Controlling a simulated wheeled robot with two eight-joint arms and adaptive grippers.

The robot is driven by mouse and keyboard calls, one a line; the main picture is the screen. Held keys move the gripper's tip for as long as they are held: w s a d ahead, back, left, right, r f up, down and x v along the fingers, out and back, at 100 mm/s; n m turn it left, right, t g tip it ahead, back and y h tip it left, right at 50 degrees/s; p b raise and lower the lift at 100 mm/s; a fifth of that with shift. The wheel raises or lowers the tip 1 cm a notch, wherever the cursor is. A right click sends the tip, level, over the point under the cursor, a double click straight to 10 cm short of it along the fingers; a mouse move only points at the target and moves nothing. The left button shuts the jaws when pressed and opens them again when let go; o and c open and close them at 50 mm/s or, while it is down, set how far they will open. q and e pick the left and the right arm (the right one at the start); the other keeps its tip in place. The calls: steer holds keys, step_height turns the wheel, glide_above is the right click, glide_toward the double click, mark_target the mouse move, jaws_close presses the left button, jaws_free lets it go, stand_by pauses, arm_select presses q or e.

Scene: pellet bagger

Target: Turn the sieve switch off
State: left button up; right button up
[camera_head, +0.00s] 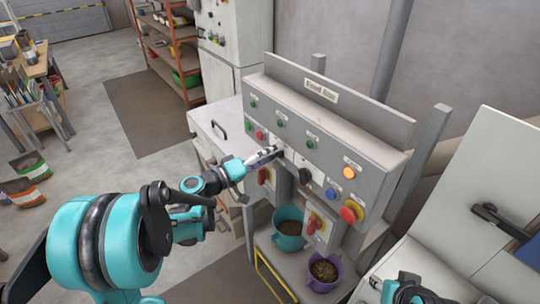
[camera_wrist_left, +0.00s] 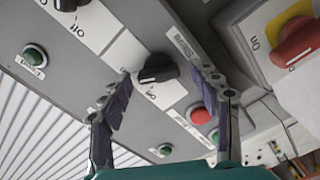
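A black rotary switch (camera_wrist_left: 158,70) sits on a white plate on the grey control panel (camera_head: 335,120). The label beside it seems to read "Sieve", but it is small and slanted. A white line marks the switch's handle. My left gripper (camera_wrist_left: 163,92) is open, with one finger on each side of the switch; I cannot tell whether they touch it. In the head view my left gripper (camera_head: 270,154) is at the panel's front and hides most of this switch. My right gripper (camera_head: 400,291) is partly cut off at the bottom edge; its fingers are unclear.
Another black switch (camera_head: 305,176) is to the right on the panel. An orange lamp (camera_head: 351,171) and a red button (camera_head: 351,212) are farther right. A teal bucket (camera_head: 289,228) and purple bucket (camera_head: 324,272) stand below.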

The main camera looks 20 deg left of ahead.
arm_select(q)
steer(key=c, duration=1.1)
steer(key=shift+n, duration=0.3)
steer(key=n, duration=0.3)
steer(key=n+b, duration=0.1)
steer(key=n, duration=0.7)
steer(key=shift+f+b, duration=0.3)
steer(key=shift+b, duration=0.1)
steer(key=shift+n, duration=0.3)
steer(key=o, duration=1.2)
